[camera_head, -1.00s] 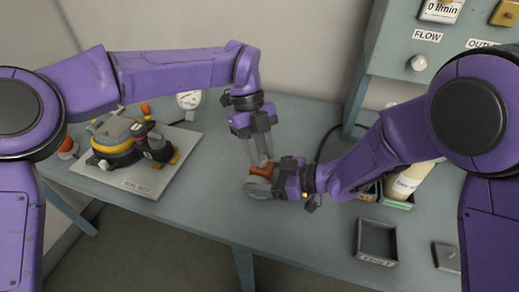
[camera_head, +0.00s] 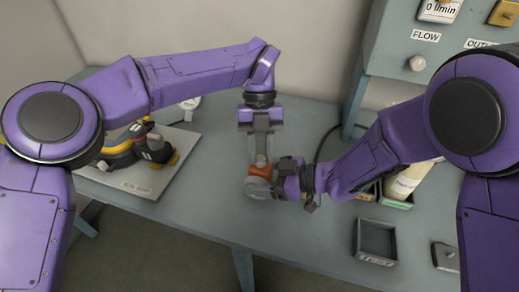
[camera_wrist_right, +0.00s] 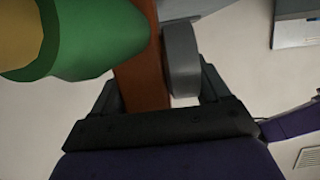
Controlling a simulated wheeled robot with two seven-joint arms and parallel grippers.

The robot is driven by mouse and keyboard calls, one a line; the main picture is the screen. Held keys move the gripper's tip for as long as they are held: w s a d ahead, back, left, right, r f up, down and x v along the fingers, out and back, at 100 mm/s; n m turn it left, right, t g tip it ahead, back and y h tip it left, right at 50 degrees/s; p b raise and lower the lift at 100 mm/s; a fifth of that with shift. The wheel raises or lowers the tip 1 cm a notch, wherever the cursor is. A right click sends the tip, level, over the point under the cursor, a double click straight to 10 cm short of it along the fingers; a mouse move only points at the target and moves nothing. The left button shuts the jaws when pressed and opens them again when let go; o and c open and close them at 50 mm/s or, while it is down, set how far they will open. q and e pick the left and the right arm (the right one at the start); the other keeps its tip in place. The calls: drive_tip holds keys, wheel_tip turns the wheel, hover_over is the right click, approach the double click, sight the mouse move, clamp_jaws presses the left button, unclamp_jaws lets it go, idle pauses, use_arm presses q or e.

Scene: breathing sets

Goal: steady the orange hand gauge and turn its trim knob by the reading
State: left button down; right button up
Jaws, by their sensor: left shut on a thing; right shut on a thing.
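The orange hand gauge (camera_head: 265,171) is upright just above the bench, with a grey round part (camera_head: 257,188) at its lower left. Its dial reading cannot be made out. My right gripper (camera_head: 276,182) comes from the right and is shut on the gauge body. In the right wrist view the orange-brown body (camera_wrist_right: 140,75) stands between the fingers, beside a grey disc (camera_wrist_right: 182,60). My left gripper (camera_head: 262,156) comes down from above, shut on the trim knob at the gauge's top; its fingers mostly hide the knob.
A grey board (camera_head: 135,182) with a yellow-and-black device stands at the left. An open dark tray (camera_head: 376,240), a pale bottle (camera_head: 407,182) and a small grey block (camera_head: 446,257) are at the right. A flow panel (camera_head: 395,60) stands behind. A green-and-yellow shape (camera_wrist_right: 95,45) in the wrist view is unclear.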

use_arm(q)
drive_tip(key=shift+m, duration=0.6)
drive_tip(key=c, duration=0.8)
unclamp_jaws()
drive_tip(key=v, duration=0.7)
drive_tip(key=shift+w+d+r, duration=0.1)
drive_tip(key=shift+d+r, duration=0.1)
use_arm(e)
drive_tip(key=o, duration=1.4)
